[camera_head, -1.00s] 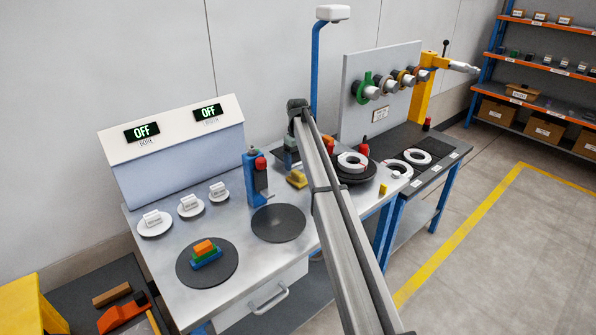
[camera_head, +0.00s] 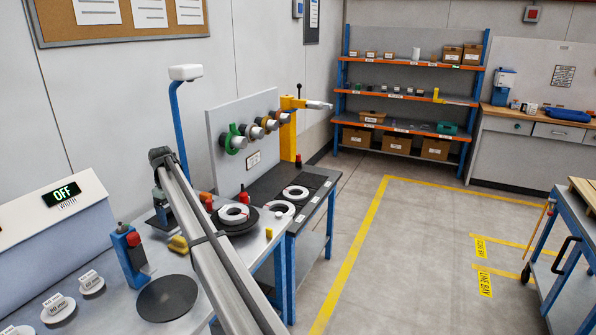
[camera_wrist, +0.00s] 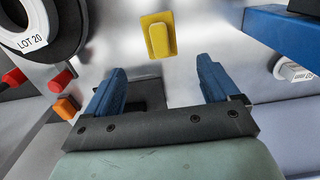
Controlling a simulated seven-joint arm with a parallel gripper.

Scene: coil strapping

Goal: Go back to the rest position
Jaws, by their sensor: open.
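My gripper (camera_wrist: 161,80) is open in the wrist view, with two blue fingers apart and nothing between them. A yellow block-like piece (camera_wrist: 157,35) lies on the steel bench beyond the fingertips, not touched by them. It also shows in the head view (camera_head: 178,244), left of my arm. In the head view my arm reaches over the bench, and its far end partly hides the gripper. A white coil (camera_head: 234,213) lies on a dark round plate, close to my arm. A coil marked LOT 20 (camera_wrist: 33,42) shows at the upper left of the wrist view.
A blue device with a red top (camera_head: 128,250) stands on the bench near an empty black disc (camera_head: 167,298). A blue post (camera_head: 178,125) rises behind my arm. Open floor (camera_head: 420,260) lies to the right.

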